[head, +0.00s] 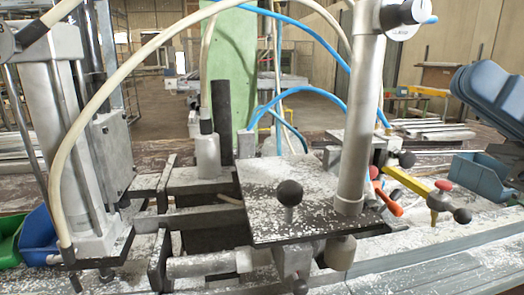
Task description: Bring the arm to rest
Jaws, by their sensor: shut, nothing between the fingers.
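My gripper is not in this head view, and I cannot make out any part of my arm for sure. The clamp bench fills the foreground. Its dark metal plate (270,222) is strewn with pale chips and carries a black ball knob (289,193). An upright grey metal column (357,130) rises at the plate's right side. A large metal cylinder unit (75,140) stands at the left with a cream hose (140,70) arching from it.
Blue hoses (300,92) loop behind the plate. A yellow bar lever (408,184) and an orange handle (389,201) stick out at the right. A blue bin (478,174) and a blue-grey object (492,97) stand far right. Another blue bin (39,236) is at the left.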

